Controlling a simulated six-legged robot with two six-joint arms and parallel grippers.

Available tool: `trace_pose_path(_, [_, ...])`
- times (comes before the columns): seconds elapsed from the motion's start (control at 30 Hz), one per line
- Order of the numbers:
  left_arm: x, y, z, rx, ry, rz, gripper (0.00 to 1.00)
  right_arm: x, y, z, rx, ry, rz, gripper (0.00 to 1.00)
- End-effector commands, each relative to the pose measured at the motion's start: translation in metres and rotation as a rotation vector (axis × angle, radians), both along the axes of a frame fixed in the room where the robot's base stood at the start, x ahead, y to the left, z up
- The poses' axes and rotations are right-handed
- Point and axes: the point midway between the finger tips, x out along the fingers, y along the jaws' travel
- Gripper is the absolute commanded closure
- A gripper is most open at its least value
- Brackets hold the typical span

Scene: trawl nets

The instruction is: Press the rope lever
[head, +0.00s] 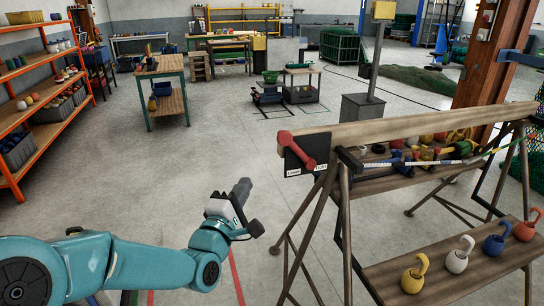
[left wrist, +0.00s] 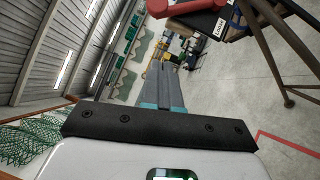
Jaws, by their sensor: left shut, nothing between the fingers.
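The rope lever (head: 297,149) is a red handle with a round knob, slanting down to the right on a black plate (head: 292,166) with white labels. The plate is at the near left end of a wooden beam. The lever also shows at the top of the left wrist view (left wrist: 183,8), partly cut off. My left gripper (head: 243,188) is shut and empty, below and left of the lever in the head view and apart from it. Its closed grey fingers also show in the left wrist view (left wrist: 168,75). My right gripper is not in view.
The beam (head: 430,123) tops a wooden trestle stand at right. Several coloured hook-topped weights (head: 457,261) stand on its lower shelf. Orange shelving (head: 40,135) is at left and a workbench (head: 160,70) farther back. The floor between is clear.

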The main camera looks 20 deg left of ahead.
Motion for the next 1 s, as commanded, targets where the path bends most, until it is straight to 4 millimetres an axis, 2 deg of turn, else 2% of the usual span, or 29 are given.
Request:
trace_pose_path(0.1, [-0.001,0.002,0.011,-0.03,-0.029,-0.001,1.0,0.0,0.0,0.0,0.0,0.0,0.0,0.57])
trace_pose_path(0.47, [0.006,0.001,0.011,-0.027,-0.023,-0.001,1.0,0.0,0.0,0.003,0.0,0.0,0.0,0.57])
trace_pose_path(0.57, [0.019,0.0,0.015,-0.027,-0.023,-0.001,1.0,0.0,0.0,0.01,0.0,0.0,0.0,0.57])
trace_pose_path(0.97, [0.102,-0.004,0.03,-0.027,-0.022,-0.001,1.0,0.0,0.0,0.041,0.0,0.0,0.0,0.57])
trace_pose_path(1.0, [0.105,-0.012,0.033,-0.027,-0.021,-0.005,1.0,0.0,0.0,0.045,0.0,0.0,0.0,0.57])
